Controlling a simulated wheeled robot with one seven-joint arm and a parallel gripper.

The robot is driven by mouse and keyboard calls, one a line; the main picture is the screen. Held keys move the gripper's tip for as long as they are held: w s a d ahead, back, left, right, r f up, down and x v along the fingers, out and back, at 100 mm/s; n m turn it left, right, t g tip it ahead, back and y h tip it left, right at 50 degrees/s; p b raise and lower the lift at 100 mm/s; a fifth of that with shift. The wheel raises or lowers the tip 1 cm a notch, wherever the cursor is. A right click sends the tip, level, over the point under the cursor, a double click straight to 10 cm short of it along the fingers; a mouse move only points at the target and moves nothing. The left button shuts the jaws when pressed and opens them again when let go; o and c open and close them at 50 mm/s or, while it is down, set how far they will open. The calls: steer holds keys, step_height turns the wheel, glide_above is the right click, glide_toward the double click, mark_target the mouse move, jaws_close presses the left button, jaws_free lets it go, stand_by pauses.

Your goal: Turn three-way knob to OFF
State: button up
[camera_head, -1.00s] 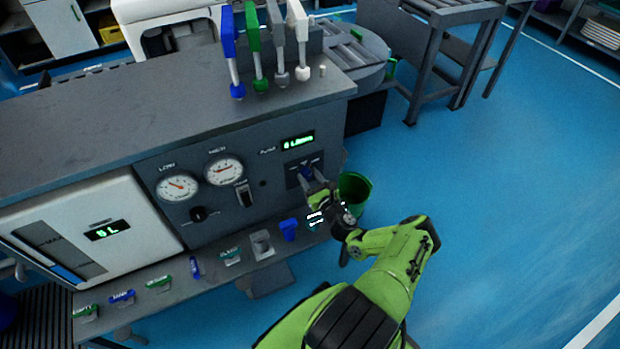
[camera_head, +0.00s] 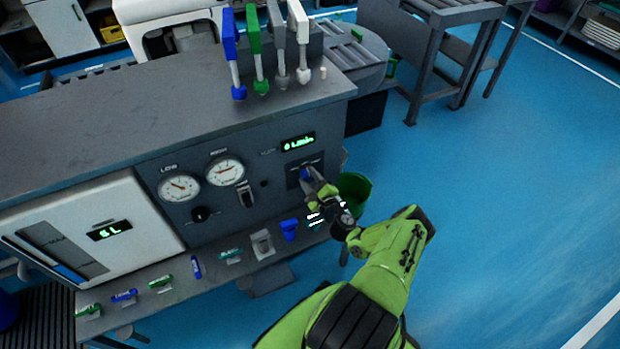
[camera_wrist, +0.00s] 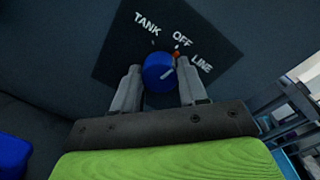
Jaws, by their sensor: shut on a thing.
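The three-way knob (camera_wrist: 158,72) is a blue round knob on a dark plate (camera_wrist: 118,55) marked TANK, OFF and LINE. A small orange dot lies by OFF. My gripper (camera_wrist: 159,84) has one finger on each side of the knob and is shut on it. In the head view the knob (camera_head: 305,173) shows as a bit of blue at the tips of my gripper (camera_head: 311,180), below the green display.
The panel has two gauges (camera_head: 180,188), a dark knob and a switch (camera_head: 245,194). A ledge below holds coloured tags and a blue piece (camera_head: 289,229). Coloured levers (camera_head: 256,60) stand on top. A green bucket (camera_head: 355,192) is right of the panel; blue floor is clear beyond.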

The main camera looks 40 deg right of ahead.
steer(key=shift+n, duration=0.9)
steer(key=shift+f, duration=0.1)
steer(key=o, duration=1.1)
steer(key=shift+c, duration=0.2)
steer(key=p+v, duration=0.4)
steer(key=v, duration=1.1)
steer(key=shift+s+a+p, duration=0.25)
steer(key=shift+s+p, duration=0.15)
